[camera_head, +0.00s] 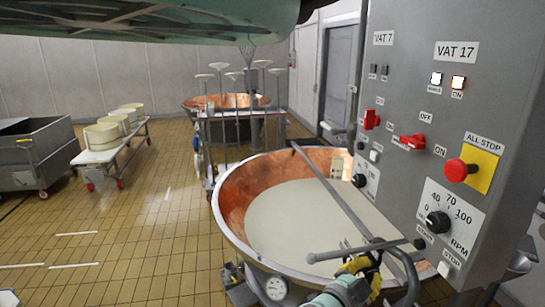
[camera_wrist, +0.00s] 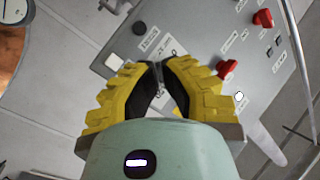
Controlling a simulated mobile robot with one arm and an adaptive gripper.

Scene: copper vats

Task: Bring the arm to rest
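My gripper (camera_head: 358,266) is at the bottom of the head view, at the near right rim of the large copper vat (camera_head: 232,190) and below the control panel (camera_head: 440,110). A grey bar with a handle (camera_head: 365,250) passes close to it; I cannot tell whether they touch. In the wrist view, the yellow fingers with black pads of my gripper (camera_wrist: 157,66) bend inward and their tips meet.
The vat holds pale liquid (camera_head: 300,215). A red stop button (camera_head: 456,171) and red switches (camera_head: 412,141) stick out of the panel. A second copper vat (camera_head: 190,101), a cart with tubs (camera_head: 90,157) and a grey bin (camera_head: 30,150) stand behind.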

